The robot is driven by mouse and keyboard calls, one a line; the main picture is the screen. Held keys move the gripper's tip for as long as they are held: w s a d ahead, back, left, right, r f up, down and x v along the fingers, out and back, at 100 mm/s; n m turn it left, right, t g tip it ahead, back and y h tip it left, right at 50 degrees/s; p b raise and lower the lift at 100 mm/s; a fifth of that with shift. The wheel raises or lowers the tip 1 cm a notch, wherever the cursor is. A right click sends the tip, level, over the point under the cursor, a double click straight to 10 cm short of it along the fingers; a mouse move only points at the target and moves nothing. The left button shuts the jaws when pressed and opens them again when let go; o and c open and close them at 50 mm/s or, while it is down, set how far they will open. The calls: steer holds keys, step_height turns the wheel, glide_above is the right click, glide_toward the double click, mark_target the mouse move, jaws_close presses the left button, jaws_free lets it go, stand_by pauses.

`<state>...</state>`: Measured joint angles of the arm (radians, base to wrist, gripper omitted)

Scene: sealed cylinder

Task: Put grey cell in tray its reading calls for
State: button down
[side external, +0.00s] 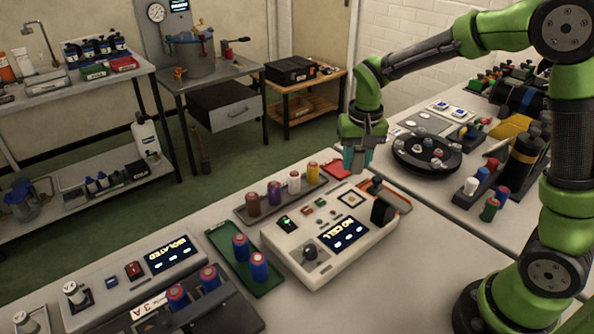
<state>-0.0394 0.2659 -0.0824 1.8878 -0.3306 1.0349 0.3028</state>
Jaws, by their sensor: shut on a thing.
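My gripper (359,158) points down behind the white tester (330,240), above the bench. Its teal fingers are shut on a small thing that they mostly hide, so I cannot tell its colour. The tester's screen (349,236) reads "NO CELL". A green tray (222,243) left of the tester holds two blue cells with red tops. A red tray (336,169) lies just left of the gripper. A grey tray (245,213) holds brown, purple, white and yellow cells. I cannot pick out the grey cell for certain.
A round black carousel (410,168) with several pale-topped cells stands right of the gripper. A black cylinder (527,155) and a rack of coloured cells stand farther right. At front left, a white unit (135,287) reads "ISOLATED". The bench right of the tester is clear.

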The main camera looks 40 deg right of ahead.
steer(key=shift+a+r, duration=0.25)
steer(key=shift+a, duration=0.1)
steer(key=w+a+f+n, duration=0.1)
steer(key=w+a, duration=0.1)
steer(key=a, duration=0.1)
steer(key=w+a+f+n, duration=0.1)
steer(key=a+n, duration=0.1)
steer(key=a, duration=0.2)
steer(key=w+a+n, duration=0.1)
steer(key=w+a, duration=0.1)
steer(key=a, duration=0.1)
steer(key=shift+w+a+f+y, duration=0.25)
steer(key=shift+w+f+y, duration=0.05)
steer(key=shift+w+f, duration=0.1)
steer(key=w+a+f+n, duration=0.1)
steer(key=w+a+n, duration=0.2)
steer(key=a+n, duration=0.35)
steer(key=n+y, duration=0.1)
steer(key=n, duration=0.7)
glide_above(225, 239)
steer(key=shift+m, duration=0.25)
steer(key=f, duration=0.8)
steer(key=shift+s+d+f, duration=0.1)
steer(key=shift+d+f, duration=0.1)
steer(key=shift+f, duration=0.15)
